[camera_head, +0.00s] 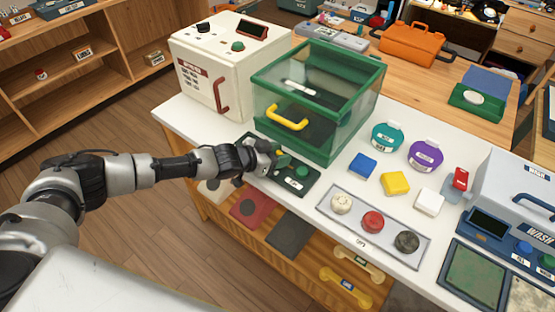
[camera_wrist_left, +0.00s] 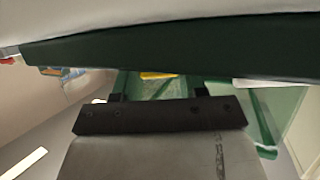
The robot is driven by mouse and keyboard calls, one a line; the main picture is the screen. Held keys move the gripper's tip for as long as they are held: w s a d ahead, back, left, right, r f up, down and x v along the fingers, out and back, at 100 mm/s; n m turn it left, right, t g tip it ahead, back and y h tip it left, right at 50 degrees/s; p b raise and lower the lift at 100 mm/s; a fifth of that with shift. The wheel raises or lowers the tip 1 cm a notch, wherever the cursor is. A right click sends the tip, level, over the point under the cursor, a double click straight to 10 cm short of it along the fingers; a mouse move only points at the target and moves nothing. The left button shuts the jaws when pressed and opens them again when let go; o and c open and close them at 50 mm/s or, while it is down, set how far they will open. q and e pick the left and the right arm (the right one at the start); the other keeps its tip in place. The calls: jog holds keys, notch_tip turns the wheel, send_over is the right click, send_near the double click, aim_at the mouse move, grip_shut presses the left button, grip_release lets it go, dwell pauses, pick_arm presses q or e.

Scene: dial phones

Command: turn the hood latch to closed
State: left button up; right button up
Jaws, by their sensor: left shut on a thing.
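The hood (camera_head: 318,85) is a clear box with a green frame and a yellow handle (camera_head: 287,118), standing on the white counter. A dark green panel (camera_head: 298,186) lies at its front left foot, with a round green button (camera_head: 302,172) and a small white label. My left gripper (camera_head: 272,155) is at the left end of this panel, shut on a small green part that appears to be the hood latch (camera_head: 284,160). The fingers hide most of it, so its turn position cannot be told. In the left wrist view a dark green bar (camera_wrist_left: 150,50) crosses close in front of the gripper.
A cream box (camera_head: 215,75) with a red handle stands behind my left arm. A grey tray (camera_head: 350,225) with three round knobs lies at the front right. Blue, yellow and white blocks (camera_head: 396,183) and two round lidded pots (camera_head: 387,137) stand right of the hood.

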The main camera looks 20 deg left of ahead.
pick_arm(q)
jog(key=shift+d+r, duration=0.15)
jog(key=shift+r, duration=0.05)
jog(key=o, duration=0.9)
jog(key=shift+f, duration=0.1)
jog(key=shift+s+a, duration=0.15)
jog(key=shift+a, duration=0.15)
jog(key=v, duration=1)
jog(key=shift+r+b, duration=0.25)
jog(key=shift+b, duration=0.15)
